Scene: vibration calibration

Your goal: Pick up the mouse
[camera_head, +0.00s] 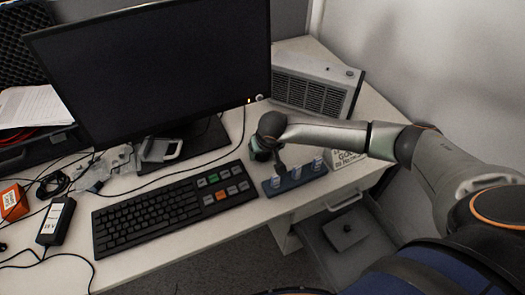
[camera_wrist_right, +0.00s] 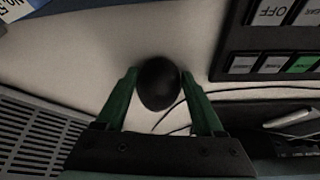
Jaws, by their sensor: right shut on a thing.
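The mouse (camera_wrist_right: 159,84) is black and rounded. In the right wrist view it sits between the two green fingers of my right gripper (camera_wrist_right: 158,95), which are closed against its sides. In the head view my right gripper (camera_head: 262,150) is above the desk, right of the keyboard and in front of the grey vented box. The mouse is hidden or too dark to make out there. Whether it is clear of the desk I cannot tell. My left gripper is not in view.
A black keyboard (camera_head: 170,212) lies left of my right gripper. A monitor (camera_head: 160,65) stands behind it. A blue holder (camera_head: 294,179) with small white-blue items is close by on the right. The grey vented box (camera_head: 315,85) stands at the back. Cables cross the desk (camera_head: 205,246).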

